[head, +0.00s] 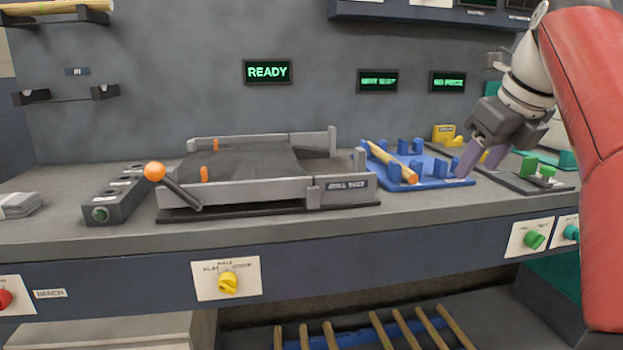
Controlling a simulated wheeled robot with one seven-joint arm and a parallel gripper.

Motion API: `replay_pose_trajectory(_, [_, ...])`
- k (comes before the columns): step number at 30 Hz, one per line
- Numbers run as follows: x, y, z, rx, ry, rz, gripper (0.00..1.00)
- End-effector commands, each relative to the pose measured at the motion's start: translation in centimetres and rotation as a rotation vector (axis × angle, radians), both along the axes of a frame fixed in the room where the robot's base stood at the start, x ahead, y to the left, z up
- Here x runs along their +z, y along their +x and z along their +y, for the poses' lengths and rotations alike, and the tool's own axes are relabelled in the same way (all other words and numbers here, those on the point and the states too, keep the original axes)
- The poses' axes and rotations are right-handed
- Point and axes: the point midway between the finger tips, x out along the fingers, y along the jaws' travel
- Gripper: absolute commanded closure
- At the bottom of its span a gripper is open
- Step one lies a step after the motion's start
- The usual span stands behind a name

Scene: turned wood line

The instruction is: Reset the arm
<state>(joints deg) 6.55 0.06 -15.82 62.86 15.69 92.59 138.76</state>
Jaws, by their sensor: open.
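My gripper (470,163) is at the right, at the end of my red and white arm. Its purple-grey fingers are apart and point down and left, with nothing seen between them. It hangs by the right end of a blue fixture (440,184) on the bench. I cannot tell whether the fingertips touch the fixture. A turned wood piece (393,163) lies slanted across the blue fixture's left part, apart from my gripper.
A grey tray-like station (257,192) with an orange-knobbed lever (155,171) stands mid-bench. A yellow block (443,133) and a dark plate with green parts (545,188) are near my gripper. A display (268,72) reads READY. Several wood rods (382,328) lie below.

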Motion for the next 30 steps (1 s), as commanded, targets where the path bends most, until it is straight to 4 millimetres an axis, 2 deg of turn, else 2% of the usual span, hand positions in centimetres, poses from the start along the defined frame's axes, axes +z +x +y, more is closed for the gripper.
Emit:
replay_pose_trajectory(8, [-2.4, -1.8, 1.3, 0.284, -0.142, -0.033, 0.52])
replay_pose_trajectory(14, [-5.9, -4.2, 3.1, 0.634, -0.327, -0.071, 0.52])
replay_pose_trajectory(20, [-12.2, -8.4, 6.1, 1.184, -0.636, -0.121, 0.52])
replay_pose_trajectory(27, [-21.4, -14.0, 9.2, 1.872, -1.032, -0.149, 0.52])
replay_pose_trajectory(30, [-24.8, -16.0, 9.9, 2.110, -1.164, -0.148, 0.52])
